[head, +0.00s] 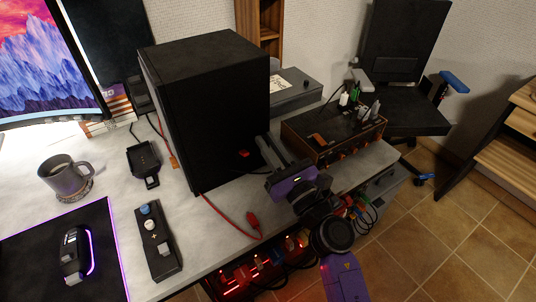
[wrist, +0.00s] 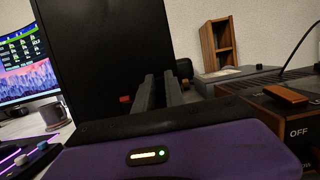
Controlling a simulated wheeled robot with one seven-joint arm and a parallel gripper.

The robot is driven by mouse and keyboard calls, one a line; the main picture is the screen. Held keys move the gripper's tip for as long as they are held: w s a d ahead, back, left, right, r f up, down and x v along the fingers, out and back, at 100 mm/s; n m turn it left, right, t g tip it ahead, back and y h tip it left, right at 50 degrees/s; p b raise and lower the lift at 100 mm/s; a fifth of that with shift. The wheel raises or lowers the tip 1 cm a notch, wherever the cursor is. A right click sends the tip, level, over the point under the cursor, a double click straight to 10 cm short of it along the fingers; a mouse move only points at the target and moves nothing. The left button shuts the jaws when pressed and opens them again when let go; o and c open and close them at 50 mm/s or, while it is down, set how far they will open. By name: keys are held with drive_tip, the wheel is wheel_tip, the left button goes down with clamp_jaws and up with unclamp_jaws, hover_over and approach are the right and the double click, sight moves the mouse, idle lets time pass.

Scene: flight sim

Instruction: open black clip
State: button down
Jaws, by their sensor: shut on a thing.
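My gripper (head: 275,146) reaches out over the grey desk, just right of the large black box. Its two grey fingers also show in the wrist view (wrist: 161,84), close together with a narrow gap between them. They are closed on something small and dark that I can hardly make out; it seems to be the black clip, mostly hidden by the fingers. A thin dark cable shows beside the fingers in the head view. A red clip (head: 254,220) on a red cable lies at the desk's front edge.
The black box (head: 215,110) stands close left of my fingers. A wood-sided device (head: 335,130) with knobs and switches is close on the right. A grey device (head: 295,93) sits behind. Coloured cables hang below the desk edge. A mug (head: 63,175) and control panel (head: 157,240) are left.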

drive_tip(key=shift+f+t+y+b, duration=0.3)
drive_tip(key=shift+f+t+b, duration=0.15)
drive_tip(key=shift+b, duration=2.2)
drive_tip(key=shift+s+r+b, duration=0.1)
drive_tip(key=shift+r+b, duration=0.1)
drive_tip(key=shift+b, duration=0.2)
drive_tip(key=c, duration=1.4)
unclamp_jaws()
drive_tip(key=shift+s+d, duration=0.1)
drive_tip(key=shift+s, duration=0.05)
drive_tip(key=v, duration=0.7)
drive_tip(key=shift+s+d+f, duration=0.15)
drive_tip(key=shift+s+f, duration=0.05)
